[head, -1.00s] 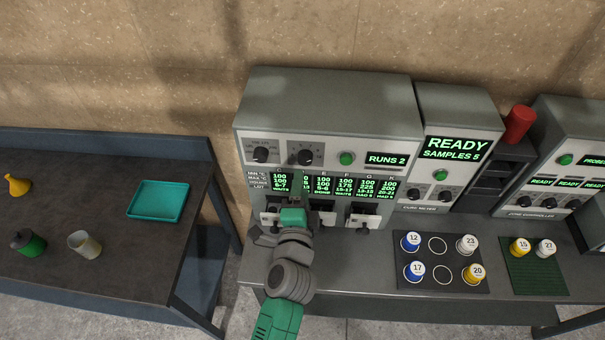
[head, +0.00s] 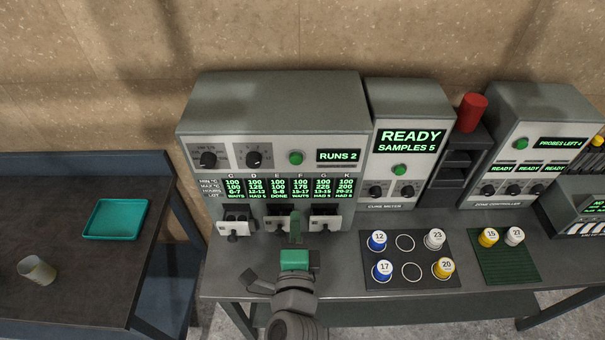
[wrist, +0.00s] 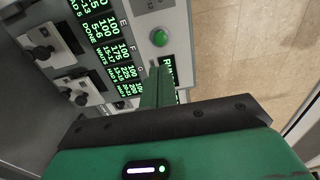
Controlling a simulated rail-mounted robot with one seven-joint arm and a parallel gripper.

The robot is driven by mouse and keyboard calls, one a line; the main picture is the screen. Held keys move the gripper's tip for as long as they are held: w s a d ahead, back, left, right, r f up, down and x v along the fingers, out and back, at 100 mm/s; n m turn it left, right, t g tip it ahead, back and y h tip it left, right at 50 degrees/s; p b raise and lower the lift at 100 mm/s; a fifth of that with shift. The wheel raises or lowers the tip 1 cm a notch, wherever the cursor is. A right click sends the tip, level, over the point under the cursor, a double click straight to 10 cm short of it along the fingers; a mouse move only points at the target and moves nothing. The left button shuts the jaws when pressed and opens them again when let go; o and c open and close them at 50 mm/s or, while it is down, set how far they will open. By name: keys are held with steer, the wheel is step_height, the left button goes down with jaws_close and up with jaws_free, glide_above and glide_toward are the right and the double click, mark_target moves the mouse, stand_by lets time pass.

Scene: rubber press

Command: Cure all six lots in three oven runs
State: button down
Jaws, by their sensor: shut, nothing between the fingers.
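The grey oven (head: 280,105) reads "RUNS 2" and has two knobs and a green button (head: 296,157). Its lot panel (head: 285,187) lists columns C, D, E, F, G and K; E reads DONE, C and F appear to read WAITS. White drawer fronts with dark knobs show at left (head: 236,223) and right (head: 326,218); the middle one is mostly hidden by my fingers. My gripper (head: 296,218) is shut and empty, in front of the oven below its green button. In the wrist view the shut fingers (wrist: 160,75) appear just below the green button (wrist: 159,38), apparently apart from it.
The cure meter (head: 408,140) reads "READY SAMPLES 5". Numbered blue, white and yellow cups stand on a black mat (head: 408,283) with two empty rings; two more stand on a green mat (head: 507,266). A teal tray (head: 115,219) and a beaker (head: 37,270) are on the left table.

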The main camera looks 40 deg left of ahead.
steer(key=p+x, duration=0.1)
steer(key=x, duration=1.2)
steer(key=shift+w+a, duration=0.35)
steer(key=shift+w, duration=0.05)
steer(key=shift+b+x, duration=0.4)
steer(key=shift+x, duration=0.45)
glide_toward(296, 162)
steer(key=v, duration=0.5)
steer(key=shift+s+d, duration=0.2)
steer(key=shift+s, duration=0.05)
steer(key=shift+p, duration=0.3)
